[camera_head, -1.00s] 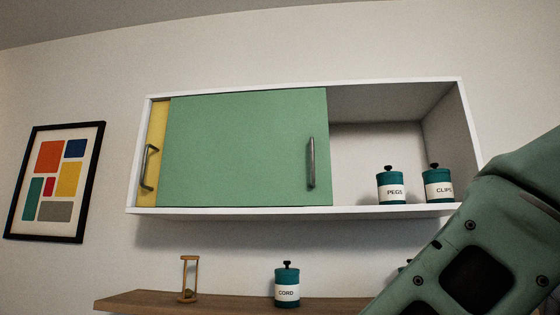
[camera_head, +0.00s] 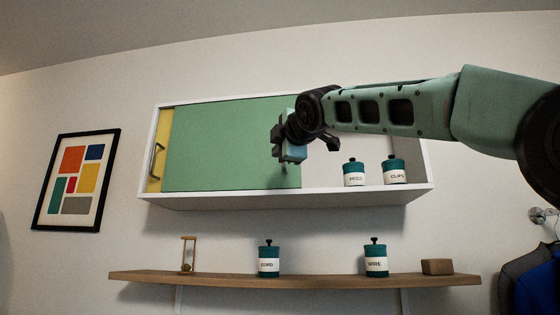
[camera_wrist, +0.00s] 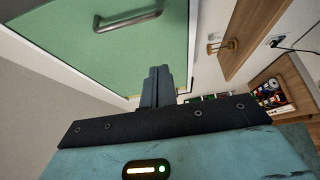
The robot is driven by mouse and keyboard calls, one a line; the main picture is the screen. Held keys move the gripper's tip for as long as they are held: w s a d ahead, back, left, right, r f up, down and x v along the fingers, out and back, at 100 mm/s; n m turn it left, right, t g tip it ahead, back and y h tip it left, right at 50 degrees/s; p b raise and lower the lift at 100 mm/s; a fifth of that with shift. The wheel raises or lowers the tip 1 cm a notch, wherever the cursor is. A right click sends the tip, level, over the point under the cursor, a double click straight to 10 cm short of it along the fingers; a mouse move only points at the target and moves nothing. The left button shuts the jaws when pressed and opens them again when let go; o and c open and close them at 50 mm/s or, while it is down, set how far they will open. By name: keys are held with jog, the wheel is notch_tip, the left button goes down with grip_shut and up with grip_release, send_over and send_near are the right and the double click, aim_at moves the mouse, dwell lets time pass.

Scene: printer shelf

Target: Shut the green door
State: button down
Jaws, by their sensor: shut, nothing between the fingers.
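The green door (camera_head: 215,145) is a sliding panel covering the left and middle of the white wall cabinet (camera_head: 290,197); the right part of the cabinet is open. My gripper (camera_head: 279,143) is in front of the door's right part and hides most of its grey handle in the head view. In the wrist view the green door (camera_wrist: 90,40) fills the upper left, with its bar handle (camera_wrist: 130,20) at the top. My gripper (camera_wrist: 158,85) is shut and empty there, below and apart from the handle; whether it touches the door I cannot tell.
A yellow door (camera_head: 164,140) with a handle shows at the cabinet's left end. The PEGS jar (camera_head: 354,173) and CLIPS jar (camera_head: 395,170) stand in the open part. Below, a wooden shelf (camera_head: 320,281) holds an hourglass (camera_head: 188,255), two jars and a small brown block (camera_head: 437,267).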

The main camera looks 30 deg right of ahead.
jog(key=p, duration=0.4)
send_near(275, 161)
jog(key=w+a+f, duration=0.2)
jog(key=w+a, duration=0.2)
jog(key=w, duration=0.1)
jog(key=shift+s+d+f, duration=0.15)
jog(key=shift+s+d, duration=0.2)
jog(key=shift+d, duration=0.5)
jog(key=shift+s+d+f, duration=0.1)
jog(key=shift+s+d, duration=0.25)
jog(key=shift+d, duration=0.55)
jog(key=shift+p, duration=0.3)
